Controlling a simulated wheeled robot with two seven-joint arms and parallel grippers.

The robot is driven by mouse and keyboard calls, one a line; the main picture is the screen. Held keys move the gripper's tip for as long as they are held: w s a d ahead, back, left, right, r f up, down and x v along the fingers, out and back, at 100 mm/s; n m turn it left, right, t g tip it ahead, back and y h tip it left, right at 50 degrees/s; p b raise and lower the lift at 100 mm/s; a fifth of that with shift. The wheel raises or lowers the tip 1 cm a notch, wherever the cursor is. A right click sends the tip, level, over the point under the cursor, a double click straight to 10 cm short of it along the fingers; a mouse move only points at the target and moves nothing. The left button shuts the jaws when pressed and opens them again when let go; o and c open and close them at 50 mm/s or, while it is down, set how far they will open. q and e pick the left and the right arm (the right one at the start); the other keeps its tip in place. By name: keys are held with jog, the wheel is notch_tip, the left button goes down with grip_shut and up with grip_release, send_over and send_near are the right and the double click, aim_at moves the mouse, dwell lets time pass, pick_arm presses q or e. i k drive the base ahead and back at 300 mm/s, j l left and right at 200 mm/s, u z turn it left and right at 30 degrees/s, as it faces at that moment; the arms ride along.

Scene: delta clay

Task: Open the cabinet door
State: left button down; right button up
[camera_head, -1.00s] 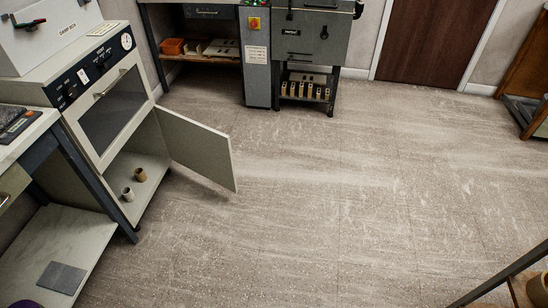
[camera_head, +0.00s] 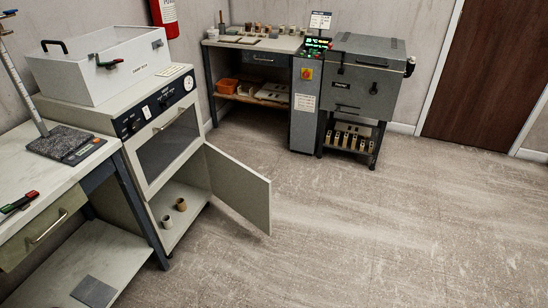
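The cabinet (camera_head: 155,190) stands at the left, under an oven-like unit with a dark window (camera_head: 168,147). Its pale door (camera_head: 239,188) hangs wide open, swung out to the right over the floor. Inside the open compartment stand two small cups, one pale (camera_head: 167,221) and one brown (camera_head: 181,204). Neither of my grippers shows in the head view.
A workbench (camera_head: 75,183) with a drawer and lower shelf stands at the near left. Another bench (camera_head: 252,42) and a grey machine (camera_head: 362,80) stand at the back. The floor (camera_head: 390,230) right of the door is clear.

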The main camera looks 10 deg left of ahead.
aim_at(247, 192)
jog(key=i+l+z, duration=0.2)
jog(key=i, duration=1.2)
jog(key=j, duration=0.15)
